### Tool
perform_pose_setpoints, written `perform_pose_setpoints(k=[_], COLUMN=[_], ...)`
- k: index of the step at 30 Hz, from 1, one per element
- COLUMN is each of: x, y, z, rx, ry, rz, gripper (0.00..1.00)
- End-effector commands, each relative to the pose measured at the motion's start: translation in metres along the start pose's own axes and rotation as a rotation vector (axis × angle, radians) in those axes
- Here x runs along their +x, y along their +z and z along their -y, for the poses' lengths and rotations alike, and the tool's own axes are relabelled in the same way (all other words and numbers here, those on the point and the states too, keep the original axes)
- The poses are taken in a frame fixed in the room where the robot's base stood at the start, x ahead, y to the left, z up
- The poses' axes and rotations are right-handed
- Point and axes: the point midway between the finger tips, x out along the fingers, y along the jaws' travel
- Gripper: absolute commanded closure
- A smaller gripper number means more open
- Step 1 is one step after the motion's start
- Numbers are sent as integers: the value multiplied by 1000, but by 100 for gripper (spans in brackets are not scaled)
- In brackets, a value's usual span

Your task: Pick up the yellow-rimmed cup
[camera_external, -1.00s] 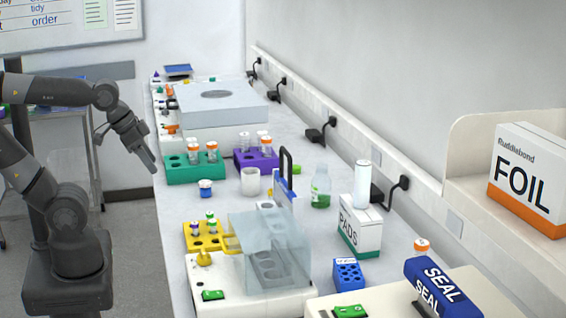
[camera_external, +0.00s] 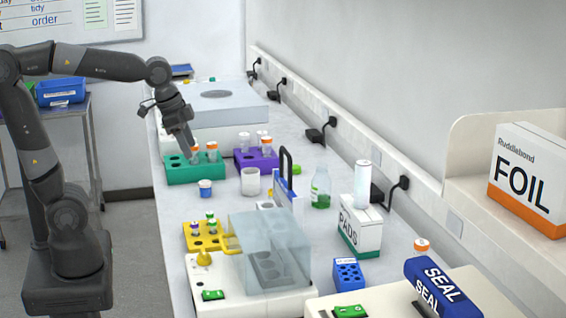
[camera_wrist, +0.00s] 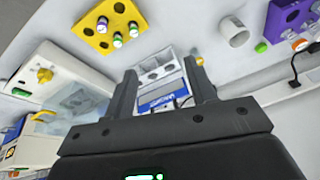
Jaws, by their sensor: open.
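A plain white cup (camera_external: 250,186) stands upright on the bench, right of the green rack (camera_external: 183,176). It also shows in the wrist view (camera_wrist: 238,38) at the upper right, apart from my fingers. I cannot make out a yellow rim on it. My gripper (camera_external: 191,153) is at the green rack in the external view, left of and beyond the cup; its height above the rack is hard to tell. In the wrist view my gripper (camera_wrist: 161,68) has its two fingers spread, with nothing held between them.
A small blue-banded jar (camera_external: 205,189) stands in front of the green rack. A purple rack (camera_external: 243,162) is behind the cup. A blue-and-white upright stand (camera_external: 285,186) rises to its right. A yellow rack (camera_external: 200,243) and clear-covered device (camera_external: 262,238) are nearer the camera.

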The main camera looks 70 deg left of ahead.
Motion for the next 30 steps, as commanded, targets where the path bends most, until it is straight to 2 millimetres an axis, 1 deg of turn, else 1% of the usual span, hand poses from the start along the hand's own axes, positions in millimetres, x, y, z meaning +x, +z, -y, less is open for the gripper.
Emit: perform_pose_setpoints(k=[1, 5, 8, 14, 18, 21, 24, 27, 30], x=[6, 22, 37, 76, 110, 134, 153, 166, 173], y=[-14, -46, -69, -111, -136, -150, -161, -166, -169], z=[6, 20, 31, 54, 70, 79, 87, 92, 94], rx=[27, 110, 173, 298, 382, 437, 480, 509, 524], ry=[5, 20, 36, 77, 113, 139, 161, 176, 184], rz=[22, 71, 107, 175, 218, 245, 262, 274, 279], gripper=[49, 49, 49, 49, 49, 49, 49, 49, 49])
